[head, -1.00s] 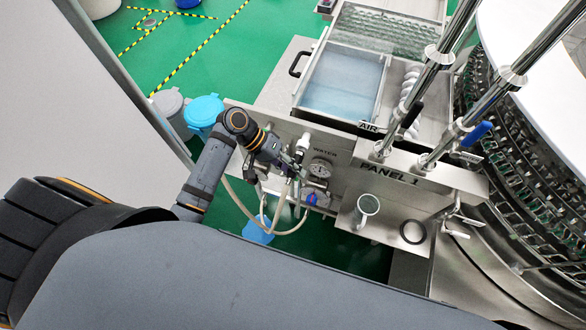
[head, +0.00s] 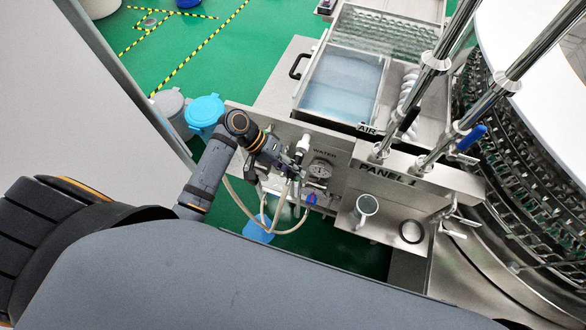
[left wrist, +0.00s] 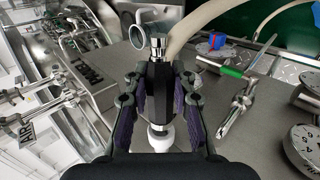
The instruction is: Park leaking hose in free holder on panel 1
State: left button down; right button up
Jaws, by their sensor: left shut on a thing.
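My left gripper (head: 286,166) is at the face of panel 1 (head: 392,176), left of its label. In the left wrist view the fingers (left wrist: 158,100) are shut around a black hose end (left wrist: 157,76) with a silver tip and a white part below. A beige hose (head: 246,208) loops below the gripper; it also shows in the left wrist view (left wrist: 205,24). A metal cup-like holder (head: 366,205) and a dark-centred ring (head: 412,231) sit on the panel's shelf, right of the gripper. A ring-shaped rim (left wrist: 138,39) shows beyond the hose tip. My right gripper is out of view.
A pressure gauge (head: 320,169) and a blue valve knob (head: 311,199) are close to the gripper. Upright steel rods (head: 440,60) and the rotary washer (head: 515,170) stand at the right. A blue-lidded bin (head: 204,110) is at the left.

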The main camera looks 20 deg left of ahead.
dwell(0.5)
pick_arm(q)
jog(key=shift+p, duration=0.35)
jog(key=shift+w, duration=0.55)
jog(key=c, duration=1)
grip_release()
jog(key=shift+c, duration=0.2)
jog(key=v, duration=1.2)
